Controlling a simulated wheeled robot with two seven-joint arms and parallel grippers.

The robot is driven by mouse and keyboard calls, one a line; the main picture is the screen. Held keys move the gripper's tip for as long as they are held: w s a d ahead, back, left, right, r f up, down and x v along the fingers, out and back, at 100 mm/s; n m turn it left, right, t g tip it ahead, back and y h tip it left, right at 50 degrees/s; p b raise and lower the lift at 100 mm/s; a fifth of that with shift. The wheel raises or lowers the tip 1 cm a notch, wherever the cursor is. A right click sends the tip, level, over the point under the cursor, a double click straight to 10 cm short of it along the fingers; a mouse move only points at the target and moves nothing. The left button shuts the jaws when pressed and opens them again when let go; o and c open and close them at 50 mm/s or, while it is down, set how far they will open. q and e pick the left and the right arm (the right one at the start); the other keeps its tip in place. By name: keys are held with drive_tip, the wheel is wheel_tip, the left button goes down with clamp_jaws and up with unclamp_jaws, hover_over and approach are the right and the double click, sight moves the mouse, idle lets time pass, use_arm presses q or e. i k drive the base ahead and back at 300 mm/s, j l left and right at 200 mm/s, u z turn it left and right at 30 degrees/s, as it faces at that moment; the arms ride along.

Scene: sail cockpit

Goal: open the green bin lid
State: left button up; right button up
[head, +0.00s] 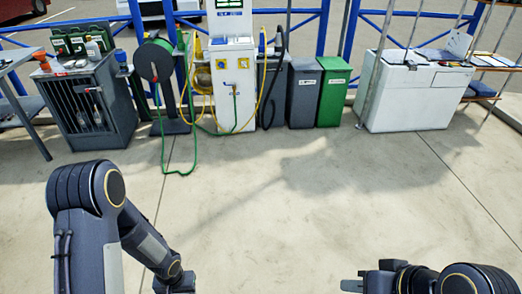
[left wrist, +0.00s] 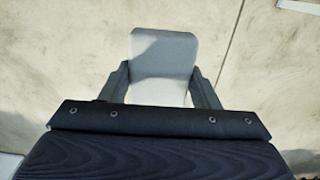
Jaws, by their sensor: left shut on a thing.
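The green bin (head: 333,98) stands at the back, right of a grey bin (head: 303,98). Its green lid (head: 335,64) looks closed. My left gripper (left wrist: 162,82) shows in the left wrist view, shut on a pale grey block with rounded corners (left wrist: 163,52). The block is between its two fingers, above the concrete floor. In the head view the left arm reaches down to the bottom edge, and its fingers are out of frame. My right gripper (head: 352,284) shows partly at the bottom edge, far from the bin. Its jaw opening cannot be made out.
A white service pedestal (head: 232,85) with hoses stands left of the bins, and a green hose (head: 180,172) loops onto the floor. A white chest (head: 415,95) stands right of the green bin. The concrete floor (head: 290,190) before the bins is clear.

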sight(330, 64)
drive_tip(key=i+l+z, duration=0.1)
drive_tip(key=i+z, duration=0.15)
drive_tip(key=i, duration=0.5)
drive_tip(key=i+j+z, duration=0.1)
drive_tip(key=i+z, duration=0.15)
drive_tip(key=i, duration=0.5)
drive_tip(key=i+j+z, duration=0.2)
drive_tip(key=i, duration=1.15)
drive_tip(key=i+l+u, duration=0.15)
drive_tip(key=i, duration=0.45)
drive_tip(key=i+l, duration=0.1)
drive_tip(key=i, duration=0.5)
drive_tip(key=i+l+u, duration=0.1)
drive_tip(key=i, duration=0.5)
drive_tip(key=i+l+u, duration=0.15)
drive_tip(key=i, duration=0.15)
drive_tip(key=i+l+u, duration=0.2)
drive_tip(key=i+j, duration=0.1)
